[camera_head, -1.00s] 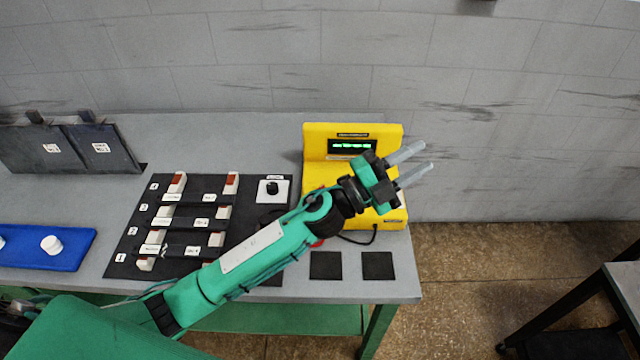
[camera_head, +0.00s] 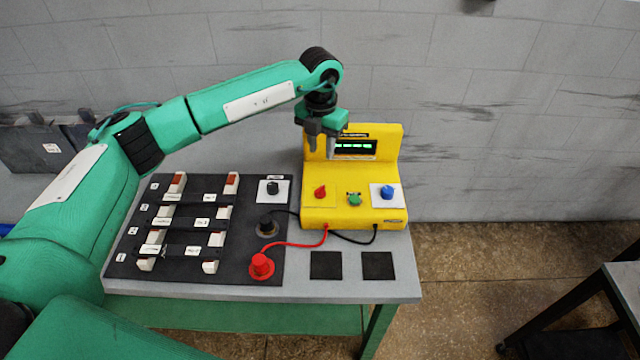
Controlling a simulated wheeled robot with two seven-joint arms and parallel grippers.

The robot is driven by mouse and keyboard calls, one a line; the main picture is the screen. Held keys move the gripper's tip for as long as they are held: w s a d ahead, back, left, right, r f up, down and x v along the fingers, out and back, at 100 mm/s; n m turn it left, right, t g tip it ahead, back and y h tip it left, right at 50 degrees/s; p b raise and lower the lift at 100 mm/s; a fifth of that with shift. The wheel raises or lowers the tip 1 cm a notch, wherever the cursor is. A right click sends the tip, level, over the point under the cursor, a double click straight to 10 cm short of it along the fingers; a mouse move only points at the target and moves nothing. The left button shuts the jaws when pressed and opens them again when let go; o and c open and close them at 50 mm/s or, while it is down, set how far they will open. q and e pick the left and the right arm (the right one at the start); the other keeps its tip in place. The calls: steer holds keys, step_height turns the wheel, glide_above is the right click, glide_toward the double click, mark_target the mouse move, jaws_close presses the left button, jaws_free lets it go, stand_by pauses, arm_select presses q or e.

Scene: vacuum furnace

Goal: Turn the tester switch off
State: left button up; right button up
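The yellow tester (camera_head: 350,212) stands at the table's right end, its display (camera_head: 355,147) lit with green characters. On its sloped front are a red knob (camera_head: 320,192), a green knob (camera_head: 354,199) and a blue knob (camera_head: 388,192) on a white plate. A black knob (camera_head: 273,188) on another white plate sits on the black board left of the tester. I cannot read which knob is the switch. My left gripper (camera_head: 321,150) points down in front of the display's left side, above the red knob, apart from it. Its fingers look parted and empty. My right gripper is out of view.
A red plug (camera_head: 262,266) and a black plug (camera_head: 267,225) on the black board (camera_head: 130,262) are cabled to the tester. The board also carries several white holders. Two black squares (camera_head: 326,265) lie in front. My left arm covers the table's left side.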

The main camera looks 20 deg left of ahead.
mark_target(320, 188)
arm_select(q)
step_height(320, 188, down, 12)
steer(key=p, duration=0.4)
steer(key=shift+a+f+p, duration=0.1)
steer(key=shift+a+p, duration=0.05)
steer(key=shift+p, duration=0.15)
steer(key=shift+f, duration=0.7)
jaws_close()
